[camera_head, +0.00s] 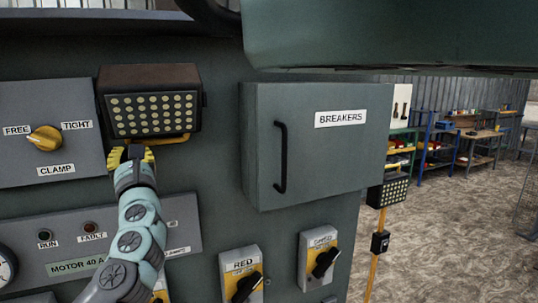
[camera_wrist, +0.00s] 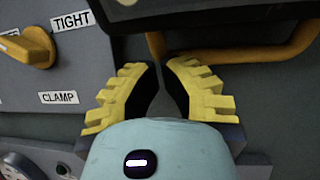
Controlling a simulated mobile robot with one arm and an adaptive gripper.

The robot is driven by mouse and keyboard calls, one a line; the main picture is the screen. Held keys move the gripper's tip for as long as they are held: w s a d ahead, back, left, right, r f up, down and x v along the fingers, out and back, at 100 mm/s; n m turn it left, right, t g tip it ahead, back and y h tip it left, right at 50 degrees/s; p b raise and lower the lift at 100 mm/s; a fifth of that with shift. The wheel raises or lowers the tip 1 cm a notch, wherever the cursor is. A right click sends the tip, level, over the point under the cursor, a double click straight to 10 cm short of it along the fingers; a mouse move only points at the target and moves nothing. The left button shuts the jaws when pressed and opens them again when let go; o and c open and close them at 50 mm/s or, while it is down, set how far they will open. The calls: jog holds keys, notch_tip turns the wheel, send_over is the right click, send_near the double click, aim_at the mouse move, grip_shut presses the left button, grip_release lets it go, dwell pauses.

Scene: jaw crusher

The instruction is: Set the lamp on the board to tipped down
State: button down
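The lamp (camera_head: 152,108) is a brown-black box with a face of pale round lights, mounted on the dark green board. Its lit face points outward, towards me. A yellow bar (camera_head: 172,139) runs under its lower edge; the bar also shows in the wrist view (camera_wrist: 262,56). My gripper (camera_head: 132,152) is just below the lamp's lower left corner. In the wrist view my gripper (camera_wrist: 160,68) has its two yellow fingers apart with a narrow gap. The bar's left end is just beyond the fingertips; I cannot tell whether they touch it.
Left of the lamp is a grey panel with a yellow CLAMP knob (camera_head: 45,138). Right is the BREAKERS cabinet (camera_head: 330,150) with a black handle. Below are the motor panel (camera_head: 75,240) and black switches (camera_head: 246,287). A dark green overhang (camera_head: 390,35) juts out at the top right.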

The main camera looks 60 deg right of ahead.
jog(key=shift+w+d+f+b, duration=0.1)
jog(key=shift+d+f+b, duration=0.1)
jog(key=shift+b, duration=0.6)
jog(key=t+b, duration=0.1)
jog(key=b, duration=0.2)
jog(key=shift+w+d+r+h, duration=0.15)
jog(key=shift+w+r+h, duration=0.15)
jog(key=shift+w+r, duration=0.1)
jog(key=shift+b, duration=0.3)
